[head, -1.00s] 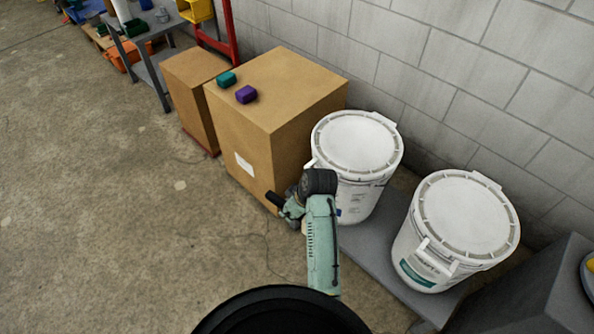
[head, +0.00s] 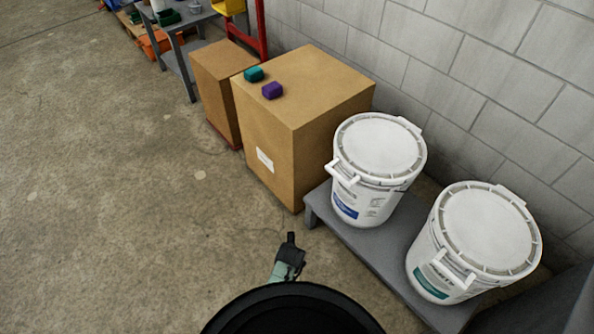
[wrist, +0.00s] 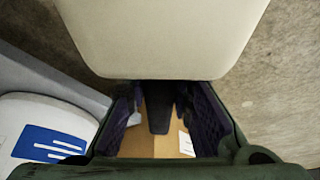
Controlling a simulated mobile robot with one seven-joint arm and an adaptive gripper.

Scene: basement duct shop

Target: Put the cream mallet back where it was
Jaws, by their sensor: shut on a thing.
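The cream mallet's big pale head (wrist: 160,40) fills the top of the wrist view, close to the camera. A dark bar, apparently its handle (wrist: 158,112), runs between the purple-padded fingers of my gripper (wrist: 160,120), which is shut on the mallet. In the head view my gripper (head: 288,254) is low over the floor, in front of the grey platform. I cannot make out the mallet there. The place where it belongs cannot be told from these frames.
Two white lidded buckets (head: 378,150) (head: 487,230) stand on a low grey platform (head: 370,246) along the block wall. A large cardboard box (head: 270,130) with a teal block (head: 254,74) and a purple block (head: 272,91) on top stands beside them. The floor at left is clear.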

